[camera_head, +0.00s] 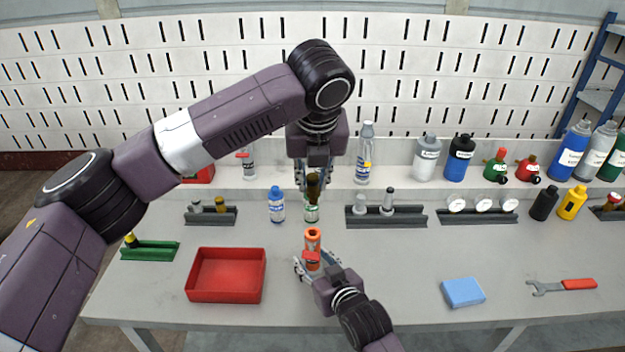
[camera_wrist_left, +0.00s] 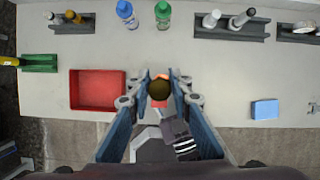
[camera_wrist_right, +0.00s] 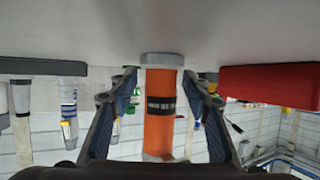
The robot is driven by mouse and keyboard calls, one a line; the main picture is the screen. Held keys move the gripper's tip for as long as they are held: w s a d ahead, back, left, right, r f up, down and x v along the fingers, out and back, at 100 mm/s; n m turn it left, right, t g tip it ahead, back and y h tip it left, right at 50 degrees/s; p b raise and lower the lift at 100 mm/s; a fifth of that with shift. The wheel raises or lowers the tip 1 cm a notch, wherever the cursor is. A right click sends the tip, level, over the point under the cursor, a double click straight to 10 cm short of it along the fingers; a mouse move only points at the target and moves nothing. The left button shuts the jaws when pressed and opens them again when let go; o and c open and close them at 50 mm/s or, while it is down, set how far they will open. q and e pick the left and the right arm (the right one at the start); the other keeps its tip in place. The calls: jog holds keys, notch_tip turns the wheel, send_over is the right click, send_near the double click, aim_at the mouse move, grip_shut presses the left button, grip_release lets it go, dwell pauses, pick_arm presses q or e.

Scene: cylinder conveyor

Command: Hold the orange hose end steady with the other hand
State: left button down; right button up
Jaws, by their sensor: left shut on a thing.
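The orange hose end (camera_head: 313,238) stands upright near the middle of the table, with a dark band around it in the right wrist view (camera_wrist_right: 160,130). My right gripper (camera_head: 312,270) has its fingers on both sides of it. In the right wrist view, narrow gaps show between each finger and the orange body. My left gripper (camera_head: 313,172) points down above and behind it, shut on a dark brown-gold piece (camera_head: 313,187). In the left wrist view this piece appears as a round dark end (camera_wrist_left: 159,90) covering most of the orange hose end.
A red tray (camera_head: 226,302) lies left of the hose end. A blue bottle (camera_head: 276,205) and a green-labelled bottle (camera_head: 311,212) stand behind it. A blue sponge (camera_head: 463,292) and a wrench (camera_head: 562,287) lie at right. The table between tray and sponge is otherwise bare.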

aim_at(312, 174)
jog(key=v, duration=1.2)
pick_arm(q)
notch_tip(312, 174, up, 5)
jog(key=p, duration=0.6)
jog(key=shift+p, duration=0.35)
pick_arm(e)
notch_tip(312, 174, up, 7)
jog(key=shift+f, duration=0.2)
